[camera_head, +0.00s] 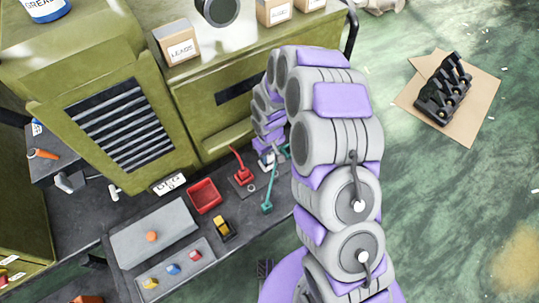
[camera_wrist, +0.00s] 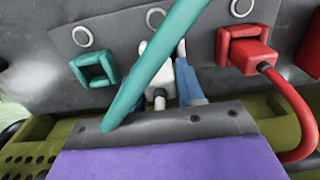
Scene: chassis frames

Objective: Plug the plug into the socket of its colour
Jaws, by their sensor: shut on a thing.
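The teal cable (camera_wrist: 150,75) crosses the middle of the wrist view close to the lens. The red socket (camera_wrist: 223,48) at right holds a red plug with a red cable (camera_wrist: 290,95). In the head view my gripper (camera_head: 268,158) is low over the bench, partly covered by my arm. A teal piece (camera_head: 267,207) shows beside the red plug (camera_head: 242,176).
The dark bench (camera_head: 100,225) carries a red bin (camera_head: 204,196), a yellow and black piece (camera_head: 221,228) and a grey plate with coloured knobs (camera_head: 178,275). An olive cabinet (camera_head: 215,105) stands behind. A black rack (camera_head: 440,100) lies on cardboard on the floor.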

